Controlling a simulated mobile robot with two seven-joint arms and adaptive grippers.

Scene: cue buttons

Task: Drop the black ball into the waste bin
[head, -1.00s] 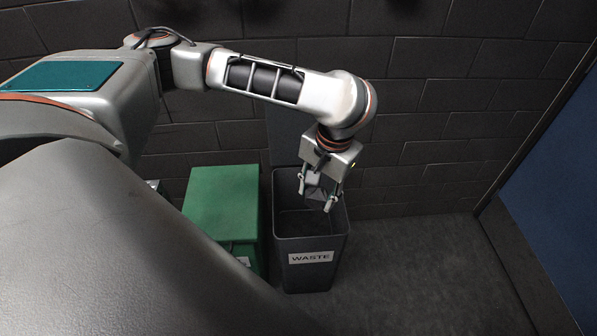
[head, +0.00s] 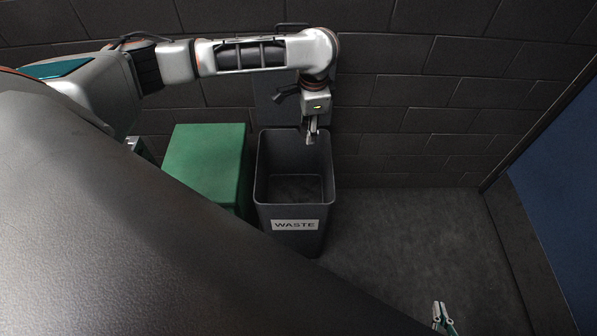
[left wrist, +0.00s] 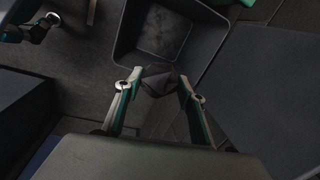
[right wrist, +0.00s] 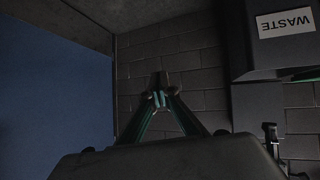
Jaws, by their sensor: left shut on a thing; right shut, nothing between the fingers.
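The black ball (left wrist: 160,80) shows in the left wrist view as a dark, angular lump between the fingertips of my left gripper (left wrist: 159,84). In the head view my left gripper (head: 311,134) hangs fingers down by the back right rim of the waste bin, and the ball cannot be made out there. The waste bin (head: 295,224) is a dark grey, open-topped container with a white WASTE label. Its opening (left wrist: 158,28) lies beyond the ball in the left wrist view. My right gripper (head: 441,318) is shut and empty, low at the right; its closed fingertips show in the right wrist view (right wrist: 159,92).
A green box (head: 205,165) stands just left of the bin. A dark brick wall (head: 420,100) is close behind the bin. Bare grey floor (head: 400,230) lies to its right, up to a blue panel (head: 560,180).

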